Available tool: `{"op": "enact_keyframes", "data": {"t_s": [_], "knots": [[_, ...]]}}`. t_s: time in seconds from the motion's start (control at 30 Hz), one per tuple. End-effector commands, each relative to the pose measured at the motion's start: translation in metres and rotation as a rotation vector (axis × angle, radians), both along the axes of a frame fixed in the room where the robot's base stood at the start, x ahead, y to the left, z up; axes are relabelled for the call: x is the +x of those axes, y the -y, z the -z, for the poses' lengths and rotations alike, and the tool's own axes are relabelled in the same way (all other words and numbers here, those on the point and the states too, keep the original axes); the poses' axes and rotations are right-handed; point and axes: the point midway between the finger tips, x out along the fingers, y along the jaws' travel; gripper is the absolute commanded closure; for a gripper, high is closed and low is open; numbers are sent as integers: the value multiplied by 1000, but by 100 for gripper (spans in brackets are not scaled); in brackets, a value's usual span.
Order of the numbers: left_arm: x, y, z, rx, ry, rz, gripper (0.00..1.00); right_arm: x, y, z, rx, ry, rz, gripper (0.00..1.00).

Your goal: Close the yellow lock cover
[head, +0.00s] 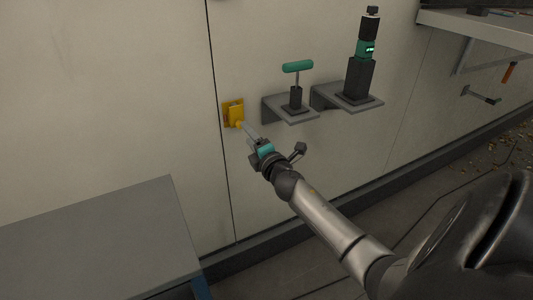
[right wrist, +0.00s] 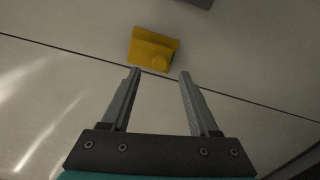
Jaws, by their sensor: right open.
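The yellow lock cover (head: 232,109) is mounted on the pale wall, beside a dark vertical seam. In the right wrist view the yellow lock cover (right wrist: 154,48) shows as a yellow plate with a rounded knob, beyond the fingertips. My right gripper (head: 247,129) reaches toward it from the lower right, its fingertips close to the cover's lower edge in the head view. In the wrist view the right gripper (right wrist: 160,73) is open, with nothing between its fingers. I cannot tell whether a finger touches the cover. My left gripper is not in view.
Right of the cover, a grey bracket (head: 271,109) holds a green-handled tool (head: 297,67). A second bracket (head: 329,96) holds a dark device (head: 360,77) with a green display. A grey table (head: 95,240) stands at the lower left. The wall left of the cover is clear.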

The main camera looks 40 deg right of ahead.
Motion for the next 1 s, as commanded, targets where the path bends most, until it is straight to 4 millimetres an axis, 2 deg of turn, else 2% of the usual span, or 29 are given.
{"op": "enact_keyframes", "data": {"t_s": [0.4,0.6,0.8,1.0], "knots": [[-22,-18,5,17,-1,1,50,-68,-16,0,1,-1,0,39],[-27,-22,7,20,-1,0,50,-94,-22,0,0,-1,1,39],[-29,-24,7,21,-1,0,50,-106,-25,-1,-1,2,1,39],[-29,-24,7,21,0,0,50,-108,-26,-1,-1,2,1,39]]}}
